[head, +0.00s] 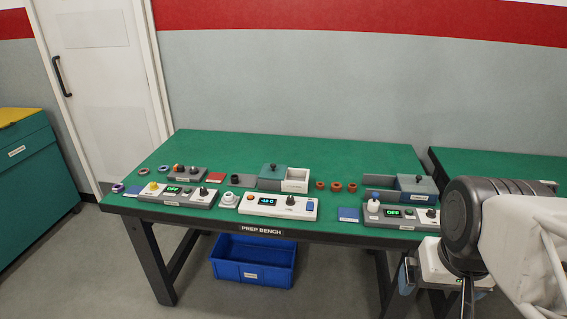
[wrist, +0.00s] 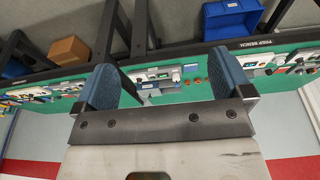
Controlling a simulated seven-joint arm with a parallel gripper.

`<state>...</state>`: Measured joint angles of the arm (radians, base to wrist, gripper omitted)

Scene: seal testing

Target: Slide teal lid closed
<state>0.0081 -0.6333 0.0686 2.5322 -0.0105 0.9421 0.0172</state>
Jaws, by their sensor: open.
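The teal lid (head: 275,175) with a dark knob sits at the middle back of the green bench in the head view. It is beside and left of a white open-topped box (head: 296,180), whose inside is at least partly uncovered. My gripper (wrist: 168,88) is open, with its two blue fingers wide apart and nothing between them in the wrist view. In the head view my arm's end is at the lower right, in front of the bench, well away from the teal lid. The lid is too small to make out surely in the wrist view.
A second knobbed, blue-grey lid (head: 417,188) is at the bench's right. A white device (head: 278,207) with a display stands in front of the teal lid. Red-brown rings (head: 336,187) lie right of the white box. A blue bin (head: 253,262) is under the bench.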

